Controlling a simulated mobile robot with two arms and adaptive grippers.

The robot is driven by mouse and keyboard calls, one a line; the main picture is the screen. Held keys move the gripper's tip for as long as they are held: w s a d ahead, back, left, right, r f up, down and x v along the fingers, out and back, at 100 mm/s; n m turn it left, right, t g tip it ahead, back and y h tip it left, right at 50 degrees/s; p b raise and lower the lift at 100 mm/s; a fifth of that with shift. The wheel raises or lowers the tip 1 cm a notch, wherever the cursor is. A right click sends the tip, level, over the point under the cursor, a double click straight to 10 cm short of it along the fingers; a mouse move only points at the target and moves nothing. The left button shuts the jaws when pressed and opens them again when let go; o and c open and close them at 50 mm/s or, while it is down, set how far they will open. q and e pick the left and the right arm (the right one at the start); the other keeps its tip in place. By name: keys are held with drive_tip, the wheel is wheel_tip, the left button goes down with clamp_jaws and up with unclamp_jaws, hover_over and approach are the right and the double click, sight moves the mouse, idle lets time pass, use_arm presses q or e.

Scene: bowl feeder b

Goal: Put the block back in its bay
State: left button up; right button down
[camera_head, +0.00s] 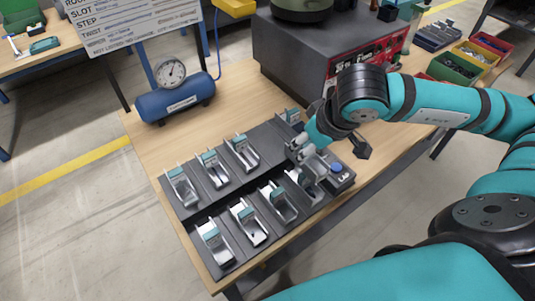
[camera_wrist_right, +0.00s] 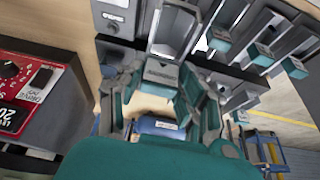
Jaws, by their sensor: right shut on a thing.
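My right gripper (camera_head: 305,150) reaches in from the right over the right end of the dark fixture (camera_head: 203,190). In the right wrist view the gripper (camera_wrist_right: 162,92) has its fingers either side of a small grey and teal block (camera_wrist_right: 160,73), and it is shut on it. A pale, empty-looking bay (camera_wrist_right: 175,30) lies just beyond the block in that view. The fixture holds two rows of metal bays, most with a teal-fronted block. In the head view my gripper hides much of the held block and nearby bays. My left gripper is out of view.
A control box with a red front panel (camera_head: 372,58) stands behind the gripper. A blue tank with a gauge (camera_head: 176,100) stands at the table's back left. A blue button (camera_head: 337,167) sits at the fixture's right end. Bare wood (camera_head: 240,95) lies between tank and box.

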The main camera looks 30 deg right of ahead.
drive_tip(key=shift+s+d+f, duration=0.15)
drive_tip(key=shift+s+f, duration=0.2)
drive_tip(key=shift+f, duration=0.2)
drive_tip(key=shift+w, duration=0.3)
drive_tip(key=w+f+p, duration=0.1)
drive_tip(key=w, duration=0.4)
drive_tip(key=w+a+f+p, duration=0.1)
drive_tip(key=w+f+p, duration=0.1)
drive_tip(key=w, duration=0.3)
drive_tip(key=w+a+f+p, duration=0.1)
drive_tip(key=w+f+p, duration=0.1)
drive_tip(key=w, duration=0.3)
drive_tip(key=shift+a, duration=0.1)
